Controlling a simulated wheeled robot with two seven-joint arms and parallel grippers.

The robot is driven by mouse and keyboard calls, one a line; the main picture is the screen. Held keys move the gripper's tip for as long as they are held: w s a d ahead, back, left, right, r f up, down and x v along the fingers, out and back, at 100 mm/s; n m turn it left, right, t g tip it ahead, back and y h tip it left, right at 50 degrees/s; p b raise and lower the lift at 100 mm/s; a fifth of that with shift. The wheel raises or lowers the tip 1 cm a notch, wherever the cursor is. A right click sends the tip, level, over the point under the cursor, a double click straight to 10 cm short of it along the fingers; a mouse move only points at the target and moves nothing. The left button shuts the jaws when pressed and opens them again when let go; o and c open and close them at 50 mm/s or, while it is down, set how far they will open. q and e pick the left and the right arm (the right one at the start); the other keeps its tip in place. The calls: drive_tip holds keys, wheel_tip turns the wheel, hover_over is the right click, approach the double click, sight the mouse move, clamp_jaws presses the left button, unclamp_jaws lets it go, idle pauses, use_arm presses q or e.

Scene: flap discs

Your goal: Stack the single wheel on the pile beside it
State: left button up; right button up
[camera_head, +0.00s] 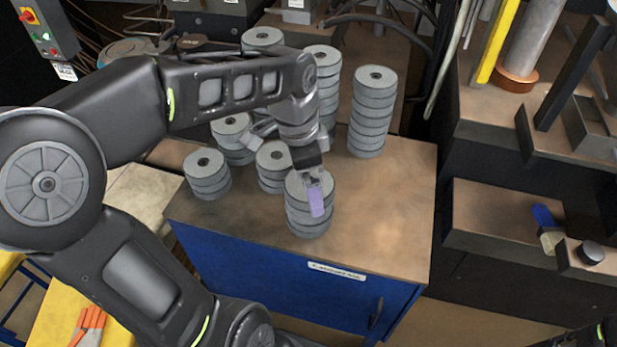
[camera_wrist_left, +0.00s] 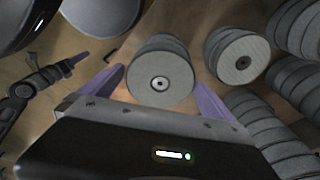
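Grey flap discs with dark centres stand in piles on the brown top of a blue cabinet (camera_head: 408,215). No lone wheel can be made out; my arm hides part of the group. The front pile (camera_head: 309,222) is several discs high. My left gripper (camera_head: 314,188) is above and in front of it, with one purple fingertip overlapping its upper side. In the left wrist view the purple fingers are spread, and a pile with a pale hub (camera_wrist_left: 160,82) shows between and beyond them. Nothing is visibly held, and contact cannot be told.
A short pile (camera_head: 207,178) stands at the left, another (camera_head: 272,170) just behind the front pile. Taller piles (camera_head: 373,110) and (camera_head: 323,70) stand behind. The cabinet's right front is clear. A dark bench (camera_head: 500,215) borders the right.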

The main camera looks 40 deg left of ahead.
sight(301, 184)
use_arm(q)
wheel_tip(301, 184, up, 12)
drive_tip(key=s+a+p, duration=0.1)
drive_tip(key=shift+r, duration=0.15)
idle(0.4)
idle(0.6)
